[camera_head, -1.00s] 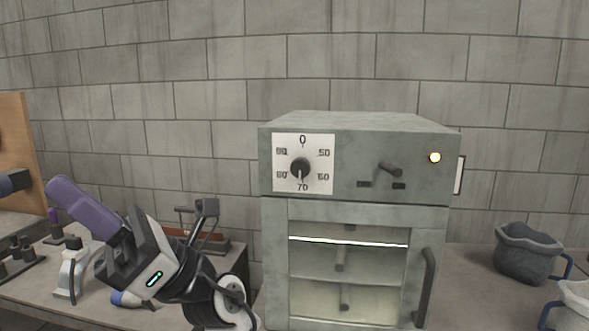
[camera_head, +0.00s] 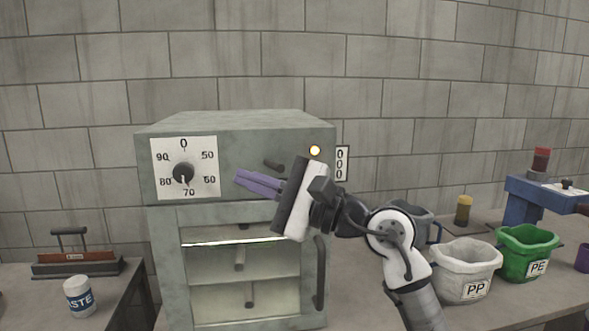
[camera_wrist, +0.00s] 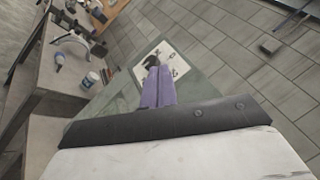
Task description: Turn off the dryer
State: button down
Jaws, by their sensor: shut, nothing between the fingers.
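The dryer (camera_head: 240,125) is a grey-green cabinet with a glazed door and a lit interior. Its white dial plate has a black knob (camera_head: 183,173), its pointer down near 70. A dark lever switch (camera_head: 274,164) juts from the front panel, and a yellow-white lamp (camera_head: 315,150) glows to its right. My gripper (camera_head: 238,178) is shut and empty, its purple fingers pointing left in front of the panel, just below the switch and right of the dial. The labels under the switch are hidden by the gripper. In the wrist view the fingers (camera_wrist: 156,70) overlap the dial plate (camera_wrist: 162,60).
A vertical door handle (camera_head: 320,272) is on the dryer's right. A plate marked with zeros (camera_head: 342,163) shows beside it. To the right stand a PP bucket (camera_head: 463,270) and a green PE bucket (camera_head: 526,252). A white jar (camera_head: 79,297) stands at left. Free wall lies above.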

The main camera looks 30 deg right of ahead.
aim_at(273, 166)
jog(key=s+d+t+h, duration=0.1)
jog(key=s+d+h, duration=0.1)
jog(key=d, duration=0.4)
jog(key=s+d+f+m+t+h, duration=0.1)
jog(key=s+d+h, duration=0.1)
jog(key=d+h, duration=0.3)
jog(key=d, duration=0.2)
jog(key=shift+s+d+f, duration=0.15)
jog(key=shift+d+f, duration=0.05)
jog(key=shift+d, duration=0.1)
jog(key=p+x, duration=0.4)
jog(key=x, duration=0.6)
jog(key=shift+p, duration=0.35)
